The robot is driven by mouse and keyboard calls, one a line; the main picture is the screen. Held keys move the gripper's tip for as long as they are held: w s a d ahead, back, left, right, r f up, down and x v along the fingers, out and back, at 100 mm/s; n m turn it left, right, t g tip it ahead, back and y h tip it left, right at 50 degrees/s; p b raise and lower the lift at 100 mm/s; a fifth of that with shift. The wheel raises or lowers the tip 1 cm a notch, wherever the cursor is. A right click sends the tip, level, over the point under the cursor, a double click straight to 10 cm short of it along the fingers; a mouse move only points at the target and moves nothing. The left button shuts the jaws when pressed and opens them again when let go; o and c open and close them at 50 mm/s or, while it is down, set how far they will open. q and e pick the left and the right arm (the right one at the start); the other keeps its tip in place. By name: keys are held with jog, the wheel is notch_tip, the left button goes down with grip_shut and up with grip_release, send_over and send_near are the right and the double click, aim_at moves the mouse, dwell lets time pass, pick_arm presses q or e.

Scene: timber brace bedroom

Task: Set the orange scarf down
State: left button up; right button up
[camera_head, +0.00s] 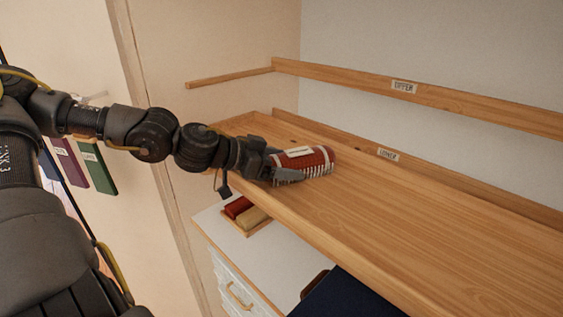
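The orange scarf (318,160) is a rolled red-orange bundle with white stripes, white fringe and a small pale label. It is at the lower wooden shelf (420,220), near its left end. My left gripper (284,172) reaches in from the left and is shut on the scarf's left end, with a finger along its near side. The scarf is on or just above the board; I cannot tell which. The far finger is mostly hidden. My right gripper is not in view.
An upper rail (430,95) is marked "UPPER"; a lower back rail (388,154) is marked "LOWER". The shelf to the scarf's right is clear. Below, a small tray (258,227) with red and tan rolls sits on a white dresser (230,280) beside a dark blue item (345,298).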

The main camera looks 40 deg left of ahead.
aim_at(271, 157)
pick_arm(q)
jog(key=shift+s+r, duration=0.1)
jog(key=shift+r, duration=0.25)
jog(key=shift+v, duration=2.35)
jog(key=b+v, duration=0.2)
jog(key=v, duration=0.4)
jog(key=shift+a+f, duration=0.1)
jog(key=shift+f, duration=0.05)
jog(key=shift+s+a+r+b, duration=0.25)
jog(key=shift+s+b, duration=0.05)
jog(key=shift+s, duration=0.2)
